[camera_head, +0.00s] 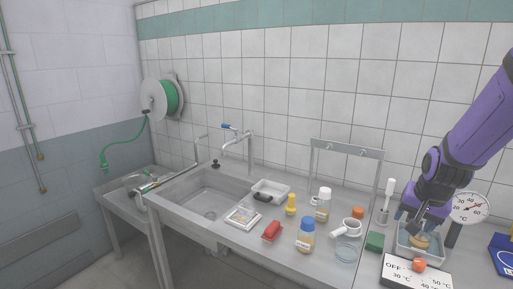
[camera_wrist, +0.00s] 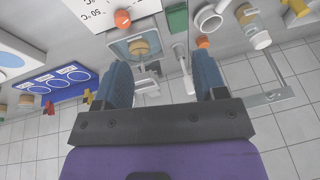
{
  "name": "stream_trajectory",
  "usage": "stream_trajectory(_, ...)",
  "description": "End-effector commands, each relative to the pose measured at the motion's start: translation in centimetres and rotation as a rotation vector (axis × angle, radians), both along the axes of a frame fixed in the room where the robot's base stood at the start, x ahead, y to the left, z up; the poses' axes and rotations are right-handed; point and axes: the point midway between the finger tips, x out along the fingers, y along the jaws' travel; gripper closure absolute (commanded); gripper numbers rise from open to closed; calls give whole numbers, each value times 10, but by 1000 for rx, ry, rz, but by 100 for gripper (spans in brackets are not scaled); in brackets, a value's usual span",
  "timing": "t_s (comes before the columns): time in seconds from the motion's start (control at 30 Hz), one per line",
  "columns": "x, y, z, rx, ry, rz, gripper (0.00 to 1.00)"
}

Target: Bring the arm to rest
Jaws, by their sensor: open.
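My purple arm comes in from the right in the head view. My gripper (camera_head: 416,214) points down above a small glass-like bath (camera_head: 404,250) with a tan round piece (camera_head: 421,241) in it. In the wrist view my gripper (camera_wrist: 162,82) has its two blue-grey fingers wide apart with nothing between them. The bath and the tan piece (camera_wrist: 139,47) show beyond the fingers there. From these views I cannot tell the exact height of the fingertips over the bath.
A dial thermometer (camera_head: 470,207) and a white-handled brush (camera_head: 388,194) stand close to my gripper. A control panel (camera_head: 414,273) with an orange knob lies in front. Bottles (camera_head: 306,236), a green block (camera_head: 375,242) and a sink (camera_head: 208,200) are to the left.

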Motion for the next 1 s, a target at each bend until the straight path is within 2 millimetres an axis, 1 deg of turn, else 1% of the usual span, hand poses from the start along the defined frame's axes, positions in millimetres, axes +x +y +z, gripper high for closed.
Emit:
stream_trajectory(0.03, -5, 8, 16, 9, -15, 35, 35)
stream_trajectory(0.1, -14, 20, 34, 17, -25, 84, 35)
stream_trajectory(0.27, -38, 43, 73, 22, -45, 199, 35)
stream_trajectory(0.37, -56, 57, 95, 14, -57, 269, 35)
stream_trajectory(0.5, -85, 73, 123, -11, -73, 364, 35)
stream_trajectory(0.57, -98, 79, 134, -25, -79, 403, 35)
stream_trajectory(0.7, -131, 93, 156, -70, -90, 491, 35)
stream_trajectory(0.8, -154, 100, 168, -107, -94, 544, 35)
stream_trajectory(0.9, -173, 106, 175, -138, -95, 583, 35)
stream_trajectory(1.0, -185, 109, 179, -162, -93, 608, 35)
